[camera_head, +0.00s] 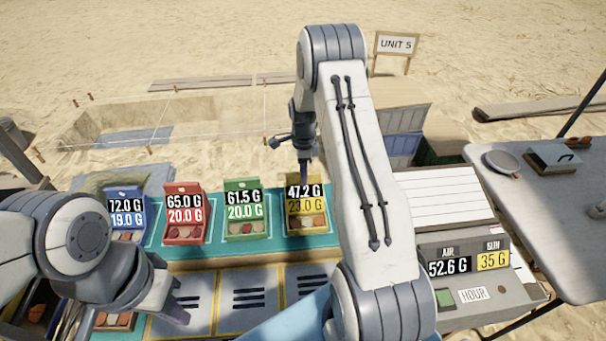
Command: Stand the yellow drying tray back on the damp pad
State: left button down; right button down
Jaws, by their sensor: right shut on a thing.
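The yellow drying tray (307,229) holds several small pieces and shows 47.2 G and 23.0 G on its upright back. It is upright at the right end of the row of trays, over the teal strip (275,237). I cannot tell whether its base touches the strip, or which surface is the damp pad. My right gripper (304,178) comes down from above and is shut on the top of the yellow tray's back; its fingertips are partly hidden. My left gripper (178,310) is low at the left, apart from the yellow tray; its jaw gap does not show clearly.
Green (244,226), red (183,232) and blue (125,222) trays stand to the left. A panel (466,261) reading AIR 52.6 G and SUN 35 G is at the right. A grey table (540,215) stands beyond. My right arm covers the area just right of the yellow tray.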

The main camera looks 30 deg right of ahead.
jog(key=shift+f, duration=0.2)
jog(key=c, duration=0.7)
grip_release()
jog(key=shift+c, duration=0.2)
jog(key=shift+r, duration=0.1)
